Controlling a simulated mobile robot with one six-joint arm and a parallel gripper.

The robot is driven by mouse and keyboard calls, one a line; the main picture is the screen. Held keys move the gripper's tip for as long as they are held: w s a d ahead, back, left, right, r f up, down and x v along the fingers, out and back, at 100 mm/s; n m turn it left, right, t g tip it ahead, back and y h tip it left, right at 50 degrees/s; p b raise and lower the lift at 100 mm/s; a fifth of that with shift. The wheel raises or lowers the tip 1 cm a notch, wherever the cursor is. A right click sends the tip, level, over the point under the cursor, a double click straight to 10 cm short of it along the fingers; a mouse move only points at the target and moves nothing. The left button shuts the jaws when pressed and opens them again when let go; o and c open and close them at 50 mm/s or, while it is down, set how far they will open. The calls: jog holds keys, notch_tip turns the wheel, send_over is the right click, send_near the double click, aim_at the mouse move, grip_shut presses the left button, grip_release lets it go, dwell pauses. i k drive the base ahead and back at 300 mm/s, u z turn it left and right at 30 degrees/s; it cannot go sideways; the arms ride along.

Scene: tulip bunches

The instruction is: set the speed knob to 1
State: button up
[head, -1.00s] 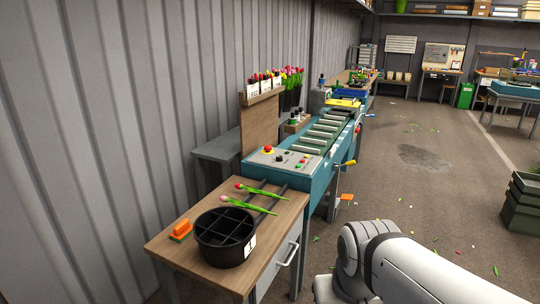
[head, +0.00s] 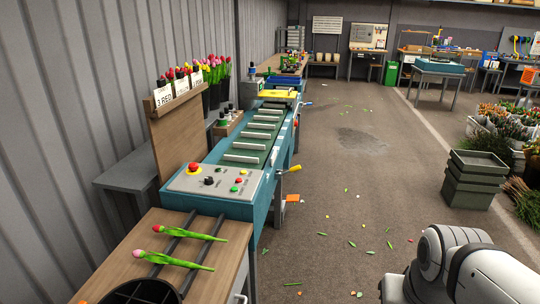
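The control panel (head: 222,183) is a light grey sloped plate at the near end of the teal conveyor machine. A black knob (head: 209,181) sits near its middle; its printed marks are too small to read, so I cannot tell its setting. A red mushroom button (head: 194,167) on a yellow base is at the panel's upper left. Small red and green buttons (head: 237,184) are on its right part. My white arm shows at the lower right, well apart from the panel. My gripper is out of view.
Two tulips (head: 180,260) lie across dark rails on the wooden table (head: 136,233) in front. A black round bucket (head: 145,292) is cut off at the bottom edge. A yellow-handled lever (head: 293,168) sticks out right of the machine.

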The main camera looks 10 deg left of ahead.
aim_at(208, 180)
jog(key=u, duration=0.1)
jog(key=i, duration=1.35)
jog(key=u, duration=0.9)
jog(key=k, duration=0.65)
jog(key=u, duration=0.15)
jog(key=i, duration=1.2)
jog(key=z, duration=0.1)
